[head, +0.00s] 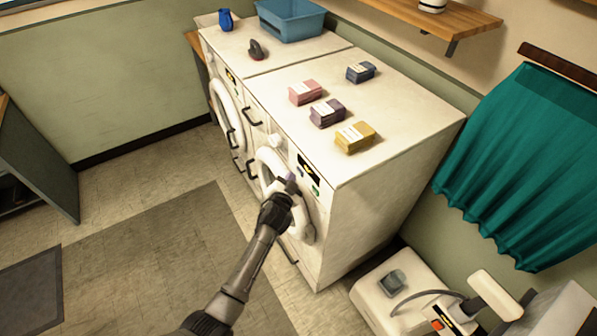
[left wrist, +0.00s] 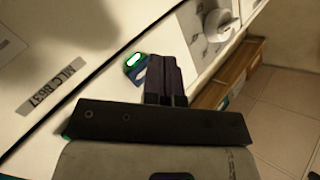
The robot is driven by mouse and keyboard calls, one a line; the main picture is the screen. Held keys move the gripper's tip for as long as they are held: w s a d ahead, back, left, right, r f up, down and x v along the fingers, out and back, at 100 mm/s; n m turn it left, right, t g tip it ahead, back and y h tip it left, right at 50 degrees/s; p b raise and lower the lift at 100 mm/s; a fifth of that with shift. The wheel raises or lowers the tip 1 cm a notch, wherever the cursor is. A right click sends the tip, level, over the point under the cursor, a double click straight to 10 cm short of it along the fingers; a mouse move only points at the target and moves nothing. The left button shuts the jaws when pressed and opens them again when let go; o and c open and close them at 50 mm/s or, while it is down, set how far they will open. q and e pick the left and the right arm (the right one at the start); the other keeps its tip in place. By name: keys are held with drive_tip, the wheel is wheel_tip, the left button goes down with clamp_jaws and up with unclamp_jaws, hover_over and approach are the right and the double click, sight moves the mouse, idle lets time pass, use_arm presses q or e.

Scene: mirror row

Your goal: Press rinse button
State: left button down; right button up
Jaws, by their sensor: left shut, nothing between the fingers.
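The nearer white washing machine (head: 345,215) has a front control panel with a dark display (head: 308,169), a green button (head: 316,191) and a small blue button (head: 300,172). I cannot read which one is rinse. My left gripper (head: 290,181) is shut and empty, in front of the panel beside these buttons. In the left wrist view its dark purple fingers (left wrist: 161,76) lie together just right of a lit green button (left wrist: 133,60) and a blue one (left wrist: 141,75), partly covering the blue one. Contact cannot be told. My right gripper is not in view.
Pink (head: 305,92), purple (head: 327,113), yellow (head: 355,137) and dark blue (head: 360,72) packs lie on the machine top. A blue basin (head: 291,19) stands farther back. A white device (head: 400,290) stands at lower right. Floor in front is clear.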

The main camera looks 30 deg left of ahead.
use_arm(q)
drive_tip(key=s+a+p, duration=0.2)
drive_tip(key=s+p, duration=0.1)
drive_tip(key=s, duration=0.2)
drive_tip(key=shift+s+a, duration=0.25)
drive_tip(key=shift+a, duration=0.05)
idle(0.4)
idle(1.0)
